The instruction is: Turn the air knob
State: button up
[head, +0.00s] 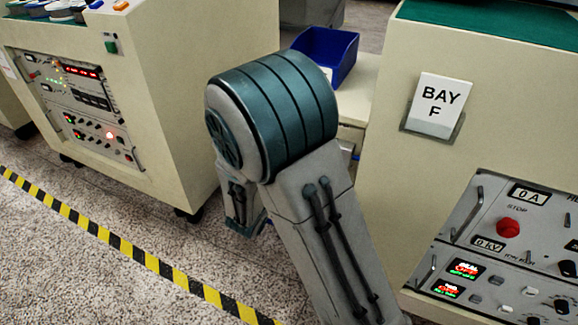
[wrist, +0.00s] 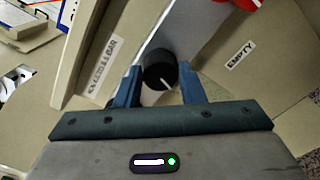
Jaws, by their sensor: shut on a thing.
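In the wrist view a black round knob (wrist: 159,72) with a white pointer line sits between the two blue fingers of my gripper (wrist: 160,84). The fingers are shut on the knob from both sides. The knob's pointer slants down to the right. A label (wrist: 104,66) with text that I cannot fully read, seemingly ending in "BAR", is on the cream panel left of the knob. In the head view my arm fills the middle, and the gripper and this knob are hidden.
An "EMPTY" label (wrist: 240,56) and a red thing (wrist: 246,4) lie right of the knob. In the head view a cream cabinet with the "BAY F" sign (head: 440,103) stands at right, another control cabinet (head: 185,90) at left, and a blue bin (head: 325,52) behind my arm. Striped tape (head: 120,246) crosses the floor.

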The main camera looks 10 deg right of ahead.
jog(key=m+b, duration=0.3)
jog(key=b, duration=0.2)
jog(key=shift+f+m, duration=0.1)
jog(key=shift+m, duration=0.3)
jog(key=o, duration=1)
jog(key=p+v, duration=0.2)
jog(key=v, duration=1.2)
jog(key=shift+w, duration=0.1)
